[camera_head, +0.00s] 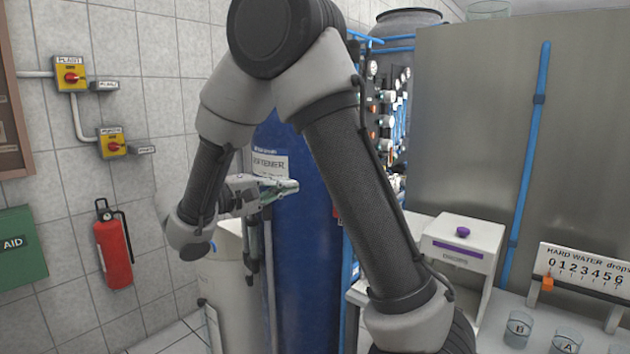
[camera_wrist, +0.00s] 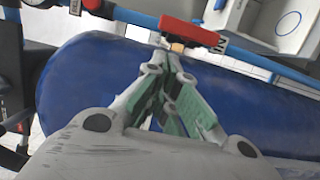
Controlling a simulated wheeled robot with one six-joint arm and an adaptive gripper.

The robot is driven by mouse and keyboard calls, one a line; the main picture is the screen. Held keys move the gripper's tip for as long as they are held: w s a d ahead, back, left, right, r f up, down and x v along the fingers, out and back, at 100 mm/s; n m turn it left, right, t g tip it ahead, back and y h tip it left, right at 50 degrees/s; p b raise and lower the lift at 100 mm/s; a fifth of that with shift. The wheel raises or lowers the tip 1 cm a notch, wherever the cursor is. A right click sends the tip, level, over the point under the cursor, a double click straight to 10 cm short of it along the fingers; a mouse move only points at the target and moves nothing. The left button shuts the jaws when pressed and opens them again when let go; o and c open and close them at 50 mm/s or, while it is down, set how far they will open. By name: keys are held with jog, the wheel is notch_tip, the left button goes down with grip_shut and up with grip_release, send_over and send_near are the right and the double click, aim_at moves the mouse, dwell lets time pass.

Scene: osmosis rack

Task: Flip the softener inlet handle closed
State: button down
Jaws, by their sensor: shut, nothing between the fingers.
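In the head view my gripper (camera_head: 293,187) points right across the front of the blue softener tank (camera_head: 305,270). A small red patch (camera_head: 336,212) shows at the tank's right edge, mostly hidden by my arm.
A pale tank (camera_head: 235,285) stands left of the softener. A white box with a purple knob (camera_head: 463,232) and glass beakers (camera_head: 518,328) stand on the bench at right. A red extinguisher (camera_head: 113,245) and yellow switches (camera_head: 70,74) are on the left wall.

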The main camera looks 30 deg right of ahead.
jog(key=shift+d, duration=0.1)
jog(key=d, duration=1)
jog(key=shift+w, duration=0.45)
jog(key=shift+s+r+m, duration=0.1)
jog(key=shift+r+m, duration=0.05)
jog(key=shift+m, duration=0.65)
